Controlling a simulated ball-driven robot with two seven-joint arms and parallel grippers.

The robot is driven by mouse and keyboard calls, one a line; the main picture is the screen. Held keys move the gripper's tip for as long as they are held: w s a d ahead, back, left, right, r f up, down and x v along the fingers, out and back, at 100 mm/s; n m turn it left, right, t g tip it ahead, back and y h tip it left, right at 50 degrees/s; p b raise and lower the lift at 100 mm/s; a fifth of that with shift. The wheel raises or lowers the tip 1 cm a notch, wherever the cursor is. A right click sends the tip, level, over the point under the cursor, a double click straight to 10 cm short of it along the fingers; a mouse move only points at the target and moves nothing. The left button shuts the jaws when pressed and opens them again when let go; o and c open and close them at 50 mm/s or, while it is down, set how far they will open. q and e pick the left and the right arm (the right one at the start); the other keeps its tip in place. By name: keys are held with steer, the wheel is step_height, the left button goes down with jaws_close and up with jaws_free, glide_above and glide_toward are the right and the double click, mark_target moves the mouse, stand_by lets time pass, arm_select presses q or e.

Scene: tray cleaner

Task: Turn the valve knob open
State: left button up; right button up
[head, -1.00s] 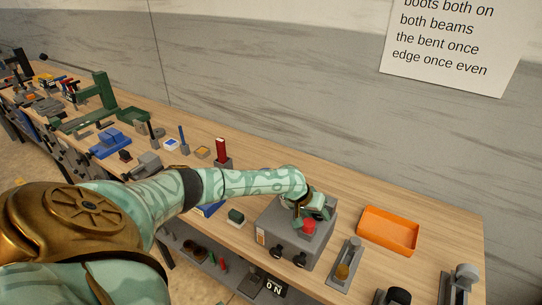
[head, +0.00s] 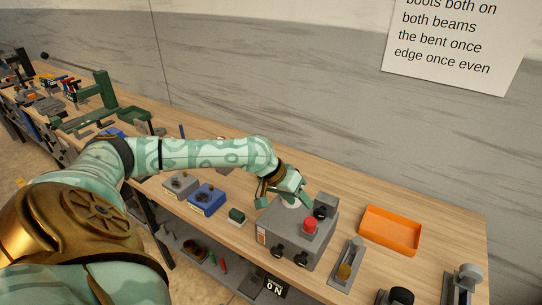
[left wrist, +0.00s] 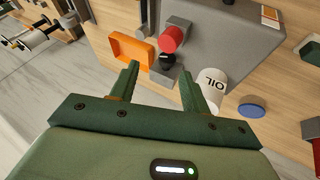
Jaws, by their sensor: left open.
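I cannot tell for sure which one is the valve knob. My left gripper (head: 284,199) is open and empty above the box's back left, by the white cylinder. In the left wrist view, the black knob (left wrist: 164,62) shows between and beyond the fingertips (left wrist: 160,76). The red knob (left wrist: 172,39) is just past it; the white cylinder marked OIL (left wrist: 212,88) is right of the right finger.
An orange tray (head: 390,231) lies right of the box. A grey slotted fixture (head: 346,266) stands in front of it. The wall runs close behind the bench.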

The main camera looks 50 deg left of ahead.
arm_select(q)
steer(key=s+d+f+m+t, duration=0.1)
steer(key=s+d+f+m, duration=0.3)
steer(key=d, duration=0.4)
steer(key=s+d+f+m, duration=0.3)
steer(key=s+d+m, duration=0.15)
steer(key=d, duration=0.45)
steer(key=s+a+f+y+b, duration=0.2)
steer(key=s+f, duration=0.3)
steer(key=f, duration=0.5)
steer(key=s+a+f+g+y+b, duration=0.1)
steer(key=s+a+f+y+b, duration=0.2)
steer(key=f, duration=0.7)
steer(key=shift+s+a+y, duration=0.5)
steer(key=shift+s+a, duration=0.55)
steer(key=shift+s, duration=0.15)
steer(key=shift+o, duration=0.3)
